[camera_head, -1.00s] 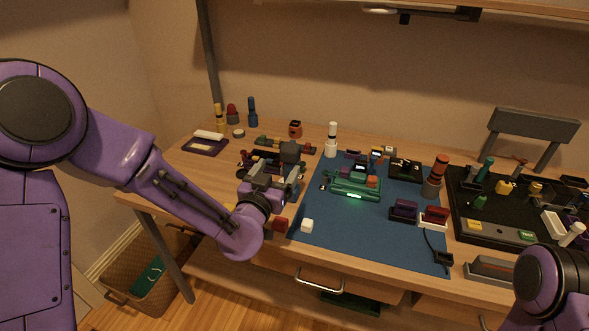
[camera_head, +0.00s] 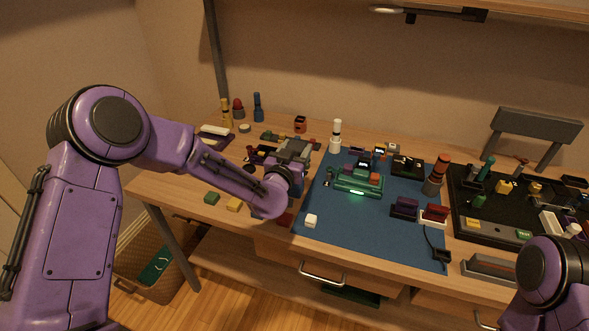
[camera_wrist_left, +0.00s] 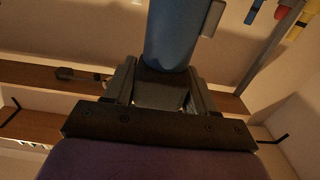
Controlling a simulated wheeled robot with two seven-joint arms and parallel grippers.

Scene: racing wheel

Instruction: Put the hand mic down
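My left gripper (camera_head: 293,156) is over the left part of the workbench, left of the blue mat, with its fingers largely hidden by the wrist. In the left wrist view the fingers (camera_wrist_left: 161,92) are closed on a dark block-like piece. A blue rounded body (camera_wrist_left: 173,35) extends from it, with a small grey part on its side; I take this as the hand mic. In the head view the held thing is hard to separate from the gripper, and I cannot tell whether it touches the bench. My right gripper is not in view; only that arm shows at lower right.
A black tray (camera_head: 466,222) is at right. Yellow (camera_head: 226,112) and blue (camera_head: 258,107) bottles stand at back left. The mat's front is mostly clear.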

